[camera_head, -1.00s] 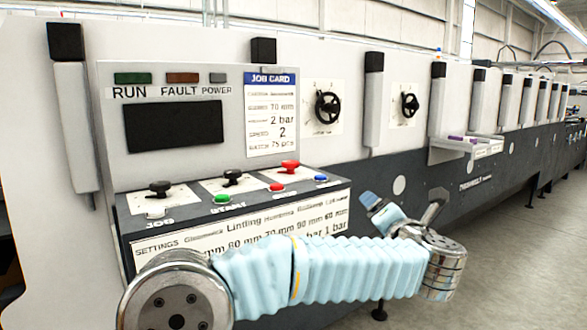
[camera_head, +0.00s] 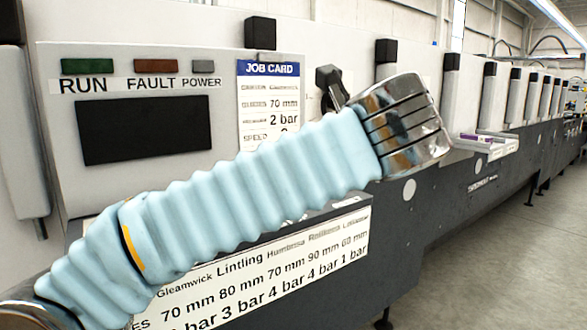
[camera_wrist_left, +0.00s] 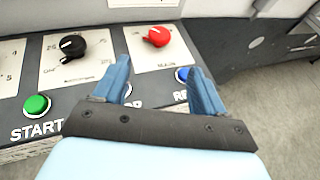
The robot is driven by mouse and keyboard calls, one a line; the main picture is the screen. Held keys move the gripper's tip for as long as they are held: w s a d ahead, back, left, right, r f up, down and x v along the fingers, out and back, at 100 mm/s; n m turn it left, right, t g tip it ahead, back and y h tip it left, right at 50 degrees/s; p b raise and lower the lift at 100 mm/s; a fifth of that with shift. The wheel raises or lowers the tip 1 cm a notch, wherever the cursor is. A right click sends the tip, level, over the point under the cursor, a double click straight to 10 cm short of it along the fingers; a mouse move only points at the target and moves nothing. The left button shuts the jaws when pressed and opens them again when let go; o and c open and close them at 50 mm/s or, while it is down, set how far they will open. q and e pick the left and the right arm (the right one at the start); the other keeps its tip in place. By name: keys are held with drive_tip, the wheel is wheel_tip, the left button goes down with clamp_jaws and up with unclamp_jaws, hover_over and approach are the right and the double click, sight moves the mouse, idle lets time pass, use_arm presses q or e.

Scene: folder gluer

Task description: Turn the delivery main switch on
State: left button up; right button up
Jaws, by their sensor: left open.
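In the left wrist view, a red rotary switch (camera_wrist_left: 156,36) sits on a white plate on the control desk, with small lettering below it too blurred to read surely. My left gripper (camera_wrist_left: 158,64) is open and empty, its two blue fingers pointing toward the red switch. The switch shows just beyond and between the fingertips, and I see no contact. A black rotary knob (camera_wrist_left: 72,45) sits to the left on its own plate. In the head view my left arm hides the desk top and the gripper fingers. My right gripper is not in view.
A green START button (camera_wrist_left: 37,105) and a blue button (camera_wrist_left: 183,74) lie at the desk's front edge; the left finger partly covers another label. The dark screen (camera_head: 147,129) and job card (camera_head: 269,105) are on the panel behind. Open floor (camera_head: 480,260) lies to the right.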

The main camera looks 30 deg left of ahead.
use_arm(q)
drive_tip(key=x, duration=1.3)
drive_tip(key=shift+w+a+p, duration=0.2)
drive_tip(key=shift+p, duration=0.15)
drive_tip(key=shift+c, duration=0.2)
drive_tip(key=c, duration=1)
